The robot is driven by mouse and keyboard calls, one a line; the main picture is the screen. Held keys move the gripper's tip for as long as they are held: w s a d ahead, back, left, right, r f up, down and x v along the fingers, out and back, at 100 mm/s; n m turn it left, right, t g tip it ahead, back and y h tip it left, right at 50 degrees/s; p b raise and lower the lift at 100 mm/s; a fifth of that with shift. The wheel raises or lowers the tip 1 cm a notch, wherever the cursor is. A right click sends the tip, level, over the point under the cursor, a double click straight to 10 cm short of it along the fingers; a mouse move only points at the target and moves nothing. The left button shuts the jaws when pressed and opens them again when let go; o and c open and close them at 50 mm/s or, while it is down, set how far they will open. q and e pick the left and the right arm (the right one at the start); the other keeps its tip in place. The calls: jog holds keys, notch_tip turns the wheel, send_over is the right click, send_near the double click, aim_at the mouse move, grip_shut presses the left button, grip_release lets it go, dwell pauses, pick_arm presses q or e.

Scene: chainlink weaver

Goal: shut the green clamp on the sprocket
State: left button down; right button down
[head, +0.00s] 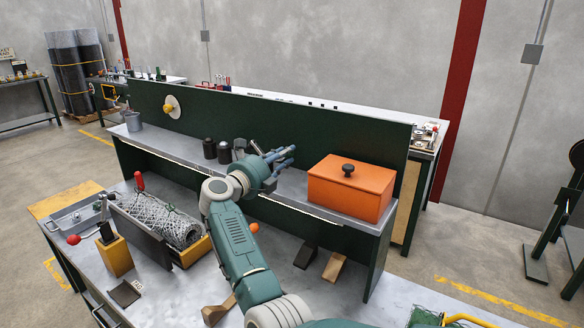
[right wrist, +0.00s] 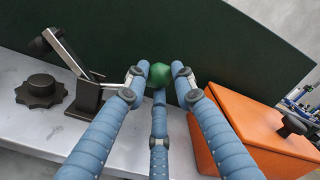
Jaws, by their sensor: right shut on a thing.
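My right gripper (head: 283,158) is over the shelf of the bench, left of the orange box. In the right wrist view, its blue fingers (right wrist: 160,76) are shut around a green ball knob (right wrist: 160,74), against the dark green back panel. I cannot see what the knob is fixed to; the fingers hide what is below it. To its left stands a dark block with a metal lever arm (right wrist: 66,52). A black lobed wheel (right wrist: 40,91), perhaps the sprocket, lies beside it on the grey shelf. My left gripper is not in view.
The orange box (head: 348,190) with a black knob stands close right of my gripper. On the lower table are a roll of wire mesh (head: 165,220), wooden blocks and an orange ball (head: 254,228).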

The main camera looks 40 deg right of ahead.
jog(key=w+a+r+n, duration=0.1)
jog(key=w+r+n, duration=0.3)
jog(key=n, duration=0.3)
jog(key=shift+w+a+r+n+p, duration=0.2)
jog(key=shift+a+r+n+p, duration=0.05)
jog(key=shift+n+p, duration=0.1)
jog(key=shift+r, duration=0.3)
dwell(0.9)
jog(key=c, duration=1.6)
grip_release()
jog(key=shift+w, duration=0.15)
jog(key=shift+w+a+f, duration=0.1)
jog(key=shift+w+f, duration=0.05)
jog(key=shift+f, duration=0.05)
